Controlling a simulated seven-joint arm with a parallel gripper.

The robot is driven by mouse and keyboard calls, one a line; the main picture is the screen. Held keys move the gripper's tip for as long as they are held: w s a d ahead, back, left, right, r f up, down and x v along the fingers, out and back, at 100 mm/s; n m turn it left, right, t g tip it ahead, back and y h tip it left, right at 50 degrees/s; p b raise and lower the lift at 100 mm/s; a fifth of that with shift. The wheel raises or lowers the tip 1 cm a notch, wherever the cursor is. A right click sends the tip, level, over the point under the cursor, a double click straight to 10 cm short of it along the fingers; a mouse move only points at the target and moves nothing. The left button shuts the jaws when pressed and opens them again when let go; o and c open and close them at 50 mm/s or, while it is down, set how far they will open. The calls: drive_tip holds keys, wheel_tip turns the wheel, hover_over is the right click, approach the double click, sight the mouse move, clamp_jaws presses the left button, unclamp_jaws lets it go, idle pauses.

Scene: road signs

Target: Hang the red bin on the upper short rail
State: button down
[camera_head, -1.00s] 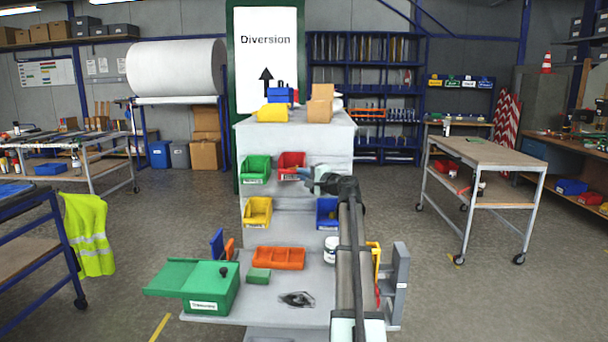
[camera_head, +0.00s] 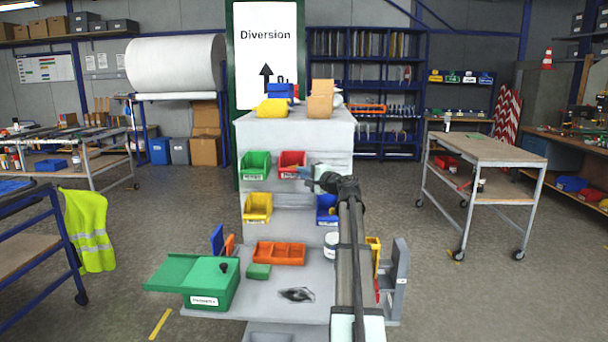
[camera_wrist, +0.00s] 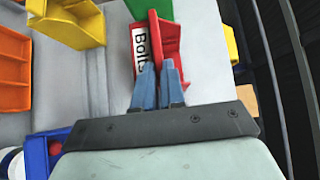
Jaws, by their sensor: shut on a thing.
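The red bin (camera_head: 291,160) is against the grey panel, level with and just right of the green bin (camera_head: 255,165). In the wrist view the red bin (camera_wrist: 170,38) shows its white "Bolts" label, close to the green bin (camera_wrist: 150,8). My gripper (camera_head: 304,172) reaches in from the right. Its blue-grey fingertips (camera_wrist: 158,65) are shut on the red bin's front wall by the label. The upper short rail is hidden behind the bins. I cannot tell whether the red bin is hooked on it or just in front of it.
Below are a yellow bin (camera_head: 257,207) and a blue bin (camera_head: 326,208). The lower shelf holds an orange tray (camera_head: 278,253), a green box (camera_head: 210,285) and a white tub (camera_head: 331,245). Boxes, including a yellow one (camera_head: 272,108), stand on top.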

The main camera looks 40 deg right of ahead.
drive_tip(key=c, duration=1.1)
unclamp_jaws()
drive_tip(key=shift+c, duration=0.2)
drive_tip(key=s, duration=1.4)
drive_tip(key=shift+d, duration=0.1)
